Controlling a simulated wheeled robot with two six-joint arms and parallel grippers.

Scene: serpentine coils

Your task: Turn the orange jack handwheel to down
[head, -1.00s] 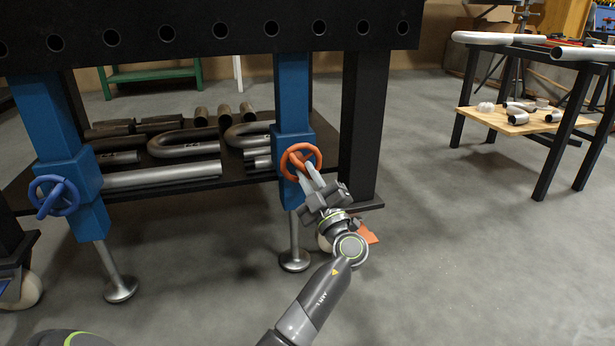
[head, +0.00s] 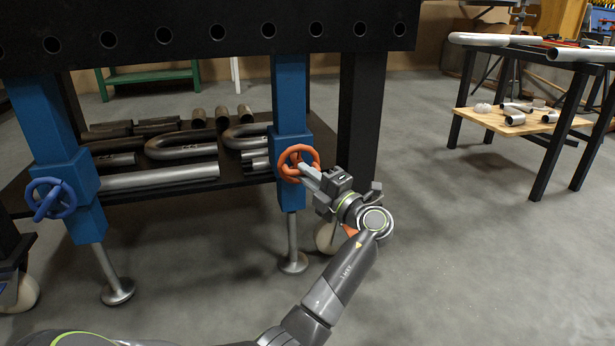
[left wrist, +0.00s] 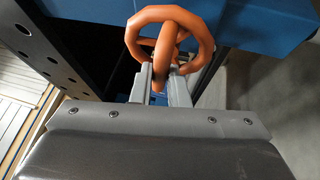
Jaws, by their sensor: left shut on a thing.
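The orange jack handwheel (head: 285,160) is on the front of the right blue jack leg (head: 291,95), under the dark table. My left gripper (head: 305,172) reaches it from the lower right, with its fingertips at the wheel's lower right part. In the left wrist view the orange handwheel (left wrist: 203,40) stands at top centre, and the fingers of my left gripper (left wrist: 160,88) are shut on a part of it, one on each side. The jack's foot (head: 293,263) shows below on the floor. My right gripper is not in view.
A blue handwheel (head: 52,199) is on the left jack leg. A shelf under the table holds several grey pipes (head: 160,177). A black table leg (head: 357,120) stands close behind my left gripper. The floor to the right is open, up to another table (head: 540,150).

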